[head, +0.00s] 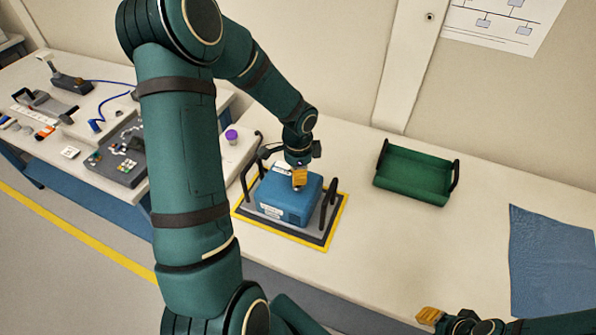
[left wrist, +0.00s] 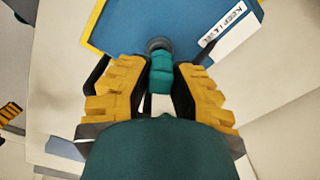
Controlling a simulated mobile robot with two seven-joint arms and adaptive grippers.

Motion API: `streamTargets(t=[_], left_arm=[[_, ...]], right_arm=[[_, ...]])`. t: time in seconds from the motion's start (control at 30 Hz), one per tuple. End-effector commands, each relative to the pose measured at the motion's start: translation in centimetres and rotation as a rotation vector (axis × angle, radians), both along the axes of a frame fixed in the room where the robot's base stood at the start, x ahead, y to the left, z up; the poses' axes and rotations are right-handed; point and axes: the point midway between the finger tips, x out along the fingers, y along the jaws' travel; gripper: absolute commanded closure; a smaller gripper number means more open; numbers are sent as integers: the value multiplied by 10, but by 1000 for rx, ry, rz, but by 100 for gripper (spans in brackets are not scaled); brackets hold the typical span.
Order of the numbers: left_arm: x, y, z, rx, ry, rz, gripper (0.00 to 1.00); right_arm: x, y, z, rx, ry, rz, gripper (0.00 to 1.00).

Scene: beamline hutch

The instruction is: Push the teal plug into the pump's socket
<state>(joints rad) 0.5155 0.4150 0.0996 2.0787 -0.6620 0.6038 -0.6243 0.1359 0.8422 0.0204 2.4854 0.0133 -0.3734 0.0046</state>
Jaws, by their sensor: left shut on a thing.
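The pump is a blue box (head: 288,199) on a dark mat with a yellow border, between black handles. Its blue face (left wrist: 190,18) fills the top of the left wrist view, with a "KEEP LEVEL" label. My left gripper (head: 299,178) is over the pump's top, shut on the teal plug (left wrist: 162,75), which shows between the yellow fingers. The plug's far end meets or overlaps a dark round socket (left wrist: 158,44); I cannot tell how deep it sits. In the head view the gripper hides the plug. My right gripper (head: 430,316) is low at the right, its jaw opening unclear.
A green tray (head: 413,174) with black handles stands right of the pump. A blue cloth (head: 552,262) lies at the right edge. A purple-capped container (head: 231,136) and a dark case (head: 122,153) are to the left. The bench between pump and cloth is clear.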

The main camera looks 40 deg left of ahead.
Motion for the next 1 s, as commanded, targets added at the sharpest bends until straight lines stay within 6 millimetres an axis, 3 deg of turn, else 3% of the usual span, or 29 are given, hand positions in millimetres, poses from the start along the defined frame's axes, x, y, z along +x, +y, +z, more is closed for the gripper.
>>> streamTargets(t=[1.0], left_arm=[[-1, -1, 0, -19, 19, 0, 100]], right_arm=[[0, 0, 9, 0, 0, 1, 64]])
